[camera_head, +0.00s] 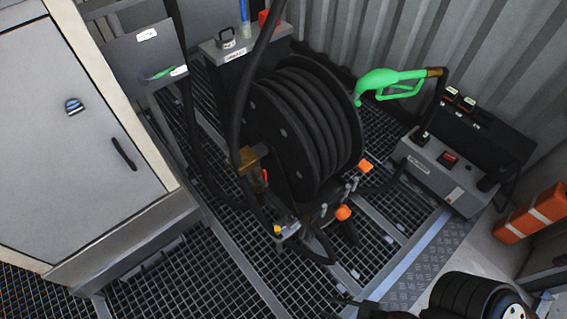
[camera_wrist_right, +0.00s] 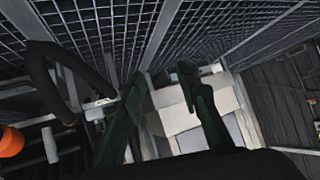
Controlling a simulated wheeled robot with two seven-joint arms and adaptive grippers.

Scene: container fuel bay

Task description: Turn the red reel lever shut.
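The hose reel (camera_head: 305,125) stands on the grating in the middle of the head view, wound with black hose. A small red part (camera_head: 264,176), which looks like the reel lever, sits beside a brass-coloured fitting (camera_head: 250,158) on the reel's left side. It is too small to tell its angle. My right gripper (camera_head: 345,301) is at the bottom edge of the head view, below and to the right of the lever and apart from it. In the right wrist view its two dark fingers (camera_wrist_right: 165,78) are spread with nothing between them. I cannot make out the lever there. My left gripper is not in view.
A green nozzle (camera_head: 390,82) hangs right of the reel above a grey box (camera_head: 445,170). Orange knobs (camera_head: 343,212) stick out at the reel's front. A grey cabinet (camera_head: 75,140) stands at the left. Black hoses hang near the lever. The grating in front is clear.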

